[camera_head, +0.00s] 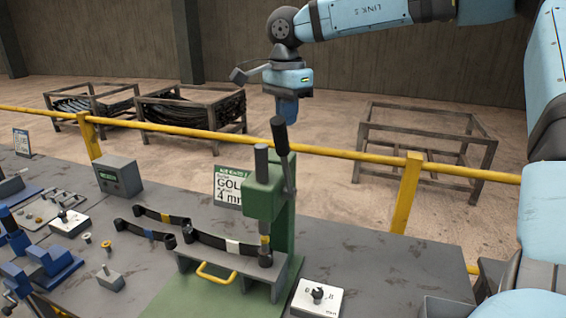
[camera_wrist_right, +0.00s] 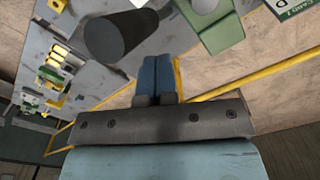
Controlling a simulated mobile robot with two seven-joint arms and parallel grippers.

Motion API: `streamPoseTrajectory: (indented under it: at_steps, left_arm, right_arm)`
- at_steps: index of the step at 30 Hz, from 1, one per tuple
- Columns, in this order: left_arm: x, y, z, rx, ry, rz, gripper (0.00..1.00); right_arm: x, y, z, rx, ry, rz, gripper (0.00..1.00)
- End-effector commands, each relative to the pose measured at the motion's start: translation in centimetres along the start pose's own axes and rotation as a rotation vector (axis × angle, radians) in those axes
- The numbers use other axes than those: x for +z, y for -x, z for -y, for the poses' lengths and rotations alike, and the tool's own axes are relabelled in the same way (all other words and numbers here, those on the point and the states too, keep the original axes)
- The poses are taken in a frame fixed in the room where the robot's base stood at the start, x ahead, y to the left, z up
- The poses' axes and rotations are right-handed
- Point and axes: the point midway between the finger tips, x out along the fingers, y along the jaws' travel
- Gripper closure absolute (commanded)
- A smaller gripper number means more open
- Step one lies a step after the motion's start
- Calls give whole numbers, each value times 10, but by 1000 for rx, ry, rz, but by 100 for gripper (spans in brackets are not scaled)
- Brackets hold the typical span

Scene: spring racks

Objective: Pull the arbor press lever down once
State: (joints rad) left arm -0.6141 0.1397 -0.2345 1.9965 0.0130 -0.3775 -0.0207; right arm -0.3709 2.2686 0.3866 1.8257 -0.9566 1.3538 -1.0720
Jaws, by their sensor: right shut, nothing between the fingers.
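The green arbor press (camera_head: 265,195) stands on the workbench with its ram over a grey bed. Its lever (camera_head: 281,140) points up, with a dark thick grip at the top. My right gripper (camera_head: 287,112) is just above and beside the grip, its blue fingers shut and empty, pointing down. In the right wrist view the dark lever grip (camera_wrist_right: 120,35) is close to the left of the shut fingers (camera_wrist_right: 157,70), apparently apart from them. A dark leaf spring with a white band (camera_head: 232,246) lies on the press bed under the ram. My left gripper is not in view.
A yellow rail (camera_head: 330,152) runs behind the bench. Two dark springs (camera_head: 150,230), a grey box (camera_head: 118,177), a sign (camera_head: 229,187) and a white switch plate (camera_head: 317,297) surround the press. Blue fixtures (camera_head: 50,262) stand at left. The bench right of the press is mostly clear.

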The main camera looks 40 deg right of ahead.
Motion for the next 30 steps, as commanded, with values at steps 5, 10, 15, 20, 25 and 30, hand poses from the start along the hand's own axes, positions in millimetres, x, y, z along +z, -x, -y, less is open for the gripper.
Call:
streamPoseTrajectory:
  at_steps: [5,10,15,20,25,30]
  left_arm:
    - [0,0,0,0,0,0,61]
    - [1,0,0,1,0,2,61]
    - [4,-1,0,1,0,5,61]
    - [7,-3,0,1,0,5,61]
    - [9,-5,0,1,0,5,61]
    - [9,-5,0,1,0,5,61]
  right_arm:
    - [0,0,0,0,0,0,100]
    - [0,0,0,0,0,0,100]
    - [3,0,-2,0,0,0,100]
    - [10,-1,-6,0,2,0,100]
    - [18,-1,-10,-1,1,-1,100]
    - [21,0,-12,0,0,0,100]
